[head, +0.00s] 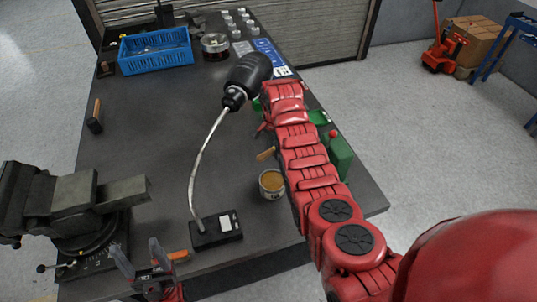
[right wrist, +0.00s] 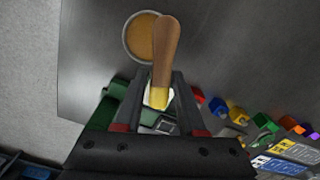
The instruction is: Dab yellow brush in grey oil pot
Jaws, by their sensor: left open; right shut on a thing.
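My right gripper (right wrist: 160,82) is shut on the brush, which has a brown wooden handle (right wrist: 166,45) and a yellow part (right wrist: 158,97) between the fingers. In the right wrist view the handle points away from the gripper and overlaps the pot's edge. In the head view only a short bit of the brush (head: 265,154) shows beside my red right arm. The grey-rimmed pot (head: 271,186) holds amber-brown oil and stands on the table left of that arm; it also shows in the right wrist view (right wrist: 128,40). My left gripper (head: 141,264) is open and empty near the table's front edge.
A desk lamp (head: 250,78) with base (head: 217,230) stands left of the pot. A vise (head: 75,195) is at the left, a hammer (head: 95,120) beyond it. A blue crate (head: 156,50) is at the back. A green container (head: 341,157) stands right of my arm. The table's middle left is clear.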

